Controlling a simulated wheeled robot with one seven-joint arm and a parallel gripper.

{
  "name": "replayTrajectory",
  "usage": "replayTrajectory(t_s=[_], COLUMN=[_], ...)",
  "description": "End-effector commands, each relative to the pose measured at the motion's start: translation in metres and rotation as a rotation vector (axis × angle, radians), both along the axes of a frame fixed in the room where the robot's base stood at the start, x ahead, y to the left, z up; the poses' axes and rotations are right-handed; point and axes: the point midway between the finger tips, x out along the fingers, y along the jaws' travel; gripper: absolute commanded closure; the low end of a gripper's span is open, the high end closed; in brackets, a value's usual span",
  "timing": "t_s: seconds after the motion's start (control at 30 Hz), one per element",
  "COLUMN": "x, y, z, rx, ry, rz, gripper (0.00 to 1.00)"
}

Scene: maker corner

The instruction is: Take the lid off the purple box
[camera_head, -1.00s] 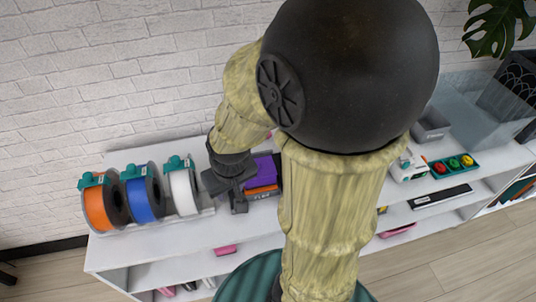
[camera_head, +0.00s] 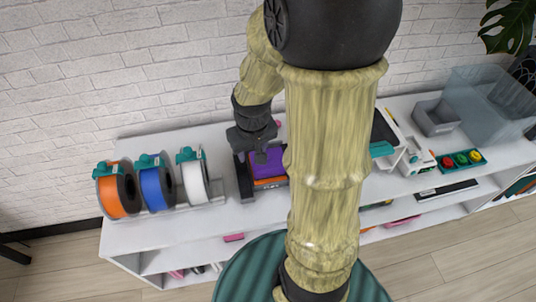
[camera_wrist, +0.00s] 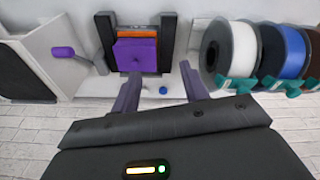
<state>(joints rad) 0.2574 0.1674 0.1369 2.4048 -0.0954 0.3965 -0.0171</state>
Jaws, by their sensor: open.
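The purple box (camera_head: 266,163) stands on the white shelf top, right of the spools, with an orange part (camera_head: 271,182) at its front edge. Dark uprights flank it. In the wrist view the purple box (camera_wrist: 142,56) shows between these dark posts, with the orange strip (camera_wrist: 137,33) beyond it. I cannot make out a separate lid seam. My gripper (camera_head: 259,153) is over the back left of the box in the head view. In the wrist view my gripper (camera_wrist: 158,77) has its two fingers spread apart, with nothing between them. My arm hides the area right of the box.
Orange (camera_head: 118,190), blue (camera_head: 156,186) and white (camera_head: 194,178) spools stand close at left. A grey bin (camera_head: 435,117), a clear tub (camera_head: 490,103) and a teal tray (camera_head: 461,160) are at right. The brick wall (camera_head: 110,80) is close behind.

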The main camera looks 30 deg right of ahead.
Motion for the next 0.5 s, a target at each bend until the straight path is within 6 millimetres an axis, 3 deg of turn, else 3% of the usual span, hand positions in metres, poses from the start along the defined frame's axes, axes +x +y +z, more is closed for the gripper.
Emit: replayTrajectory(t_s=[0.03, 0.3, 0.5], x=[0.010, 0.047, 0.053], y=[-0.015, -0.076, -0.090], z=[0.010, 0.017, 0.014], rx=[0.002, 0.028, 0.036], ry=[0.014, 0.051, 0.050], rz=[-0.016, -0.052, -0.059], gripper=[0.55, 0.55, 0.55])
